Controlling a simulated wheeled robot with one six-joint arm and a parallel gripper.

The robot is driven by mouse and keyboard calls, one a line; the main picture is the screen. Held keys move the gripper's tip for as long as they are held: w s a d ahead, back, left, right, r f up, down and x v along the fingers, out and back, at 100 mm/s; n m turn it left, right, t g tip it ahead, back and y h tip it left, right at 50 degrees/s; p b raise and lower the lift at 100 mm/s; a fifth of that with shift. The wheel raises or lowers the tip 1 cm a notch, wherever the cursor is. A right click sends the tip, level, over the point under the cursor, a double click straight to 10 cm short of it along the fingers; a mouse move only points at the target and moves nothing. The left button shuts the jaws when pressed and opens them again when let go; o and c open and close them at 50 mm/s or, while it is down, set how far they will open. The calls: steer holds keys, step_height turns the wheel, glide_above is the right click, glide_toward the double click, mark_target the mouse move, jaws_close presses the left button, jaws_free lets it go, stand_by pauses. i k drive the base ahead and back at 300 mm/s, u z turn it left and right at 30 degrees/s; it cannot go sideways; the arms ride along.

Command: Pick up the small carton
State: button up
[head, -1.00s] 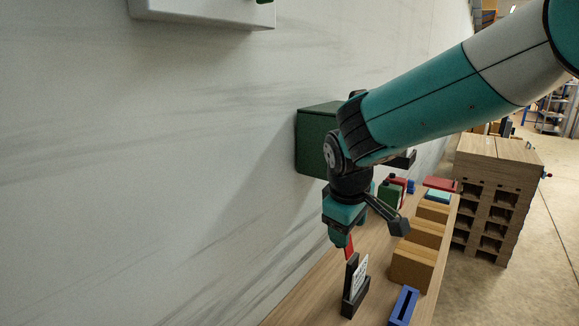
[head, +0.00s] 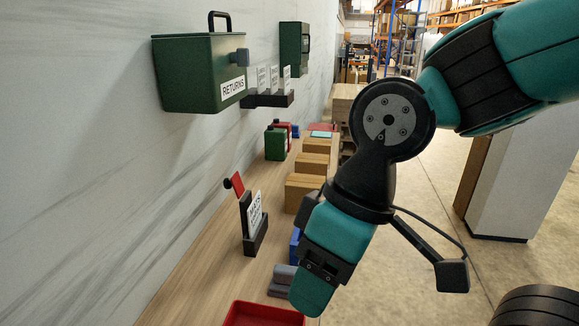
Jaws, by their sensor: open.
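Three brown cardboard-coloured boxes stand in a row along the wooden bench. The nearest box (head: 304,191) looks largest, the middle box (head: 306,163) is behind it, and the far box (head: 316,146) looks smallest. I cannot tell which one is the small carton. My gripper (head: 311,292) points down at the bench's right edge, nearer to me than the boxes and apart from them. Its jaws are open, seen almost side-on, with nothing visible between them. It hides part of a blue item (head: 295,245) and the bench edge.
A red tray (head: 232,318) and grey blocks (head: 281,282) lie near my gripper. A black holder with a white card (head: 256,232) stands left. A green RETURNS box (head: 195,75) hangs on the wall. Green and red items (head: 276,144) stand farther back. Open floor lies right.

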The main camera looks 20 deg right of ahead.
mark_target(305, 163)
steer(key=u, duration=0.05)
steer(key=k, duration=0.5)
steer(key=z, duration=1.6)
steer(key=i, duration=2.35)
steer(key=u, duration=3.2)
